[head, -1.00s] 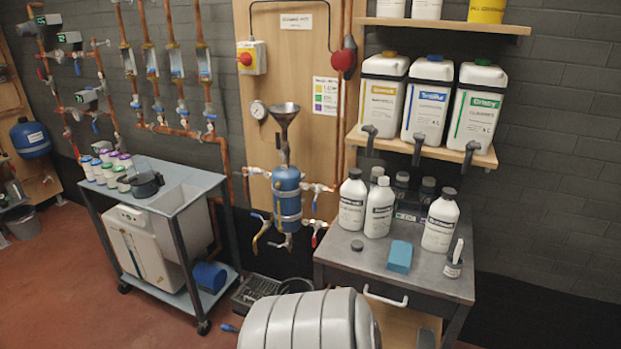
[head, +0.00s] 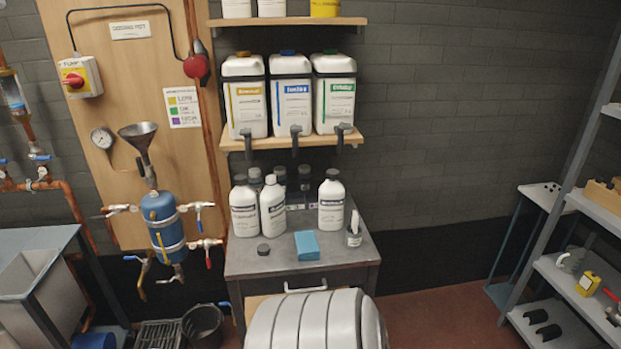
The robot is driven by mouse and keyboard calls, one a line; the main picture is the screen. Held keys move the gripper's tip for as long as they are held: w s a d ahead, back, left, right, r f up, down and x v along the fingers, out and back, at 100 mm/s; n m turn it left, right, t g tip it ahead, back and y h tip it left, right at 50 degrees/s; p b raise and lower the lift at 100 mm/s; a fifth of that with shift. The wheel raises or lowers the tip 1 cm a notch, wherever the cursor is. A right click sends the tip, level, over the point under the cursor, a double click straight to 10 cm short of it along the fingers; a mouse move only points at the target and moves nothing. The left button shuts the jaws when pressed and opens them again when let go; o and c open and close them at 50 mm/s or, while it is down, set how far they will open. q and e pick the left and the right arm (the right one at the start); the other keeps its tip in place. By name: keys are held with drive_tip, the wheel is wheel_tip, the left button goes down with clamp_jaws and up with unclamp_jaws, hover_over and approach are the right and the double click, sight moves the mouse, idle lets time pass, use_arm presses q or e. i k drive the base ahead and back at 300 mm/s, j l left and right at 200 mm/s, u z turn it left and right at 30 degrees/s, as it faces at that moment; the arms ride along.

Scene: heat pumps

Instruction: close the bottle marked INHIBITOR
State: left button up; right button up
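Several white bottles stand upright on a grey workbench (head: 292,262). The left one (head: 244,212) and the right one (head: 331,207) wear dark caps. The front middle bottle (head: 273,212) shows a bare white top. A dark-capped bottle (head: 255,178) is partly hidden behind them. A loose dark round cap (head: 263,249) lies on the bench in front of the bottles. The labels are too small to read, so I cannot tell which bottle says INHIBITOR. Neither of my grippers is in view.
A blue block (head: 307,245) and a small grey cup (head: 354,236) sit on the bench. Dark glass jars (head: 305,180) stand behind. Three canisters (head: 291,98) fill the shelf (head: 350,139) above. A funnel vessel (head: 162,222) hangs left. A metal rack (head: 560,250) stands right. Floor between is clear.

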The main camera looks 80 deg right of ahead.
sight(273, 198)
drive_tip(key=i+z, duration=0.1)
drive_tip(key=z, duration=0.35)
drive_tip(key=i+z, duration=0.1)
drive_tip(key=z, duration=0.3)
drive_tip(key=i+z, duration=0.1)
drive_tip(key=z, duration=0.35)
drive_tip(key=i+z, duration=0.1)
drive_tip(key=z, duration=0.35)
drive_tip(key=i+j+z, duration=0.1)
drive_tip(key=z, duration=0.35)
drive_tip(key=i+z, duration=0.15)
drive_tip(key=z, duration=0.25)
drive_tip(key=i+j+z, duration=0.15)
drive_tip(key=z, duration=0.2)
drive_tip(key=i+j+z, duration=0.15)
drive_tip(key=z, duration=0.25)
drive_tip(key=i+j+z, duration=0.1)
drive_tip(key=z, duration=0.25)
drive_tip(key=j, duration=0.1)
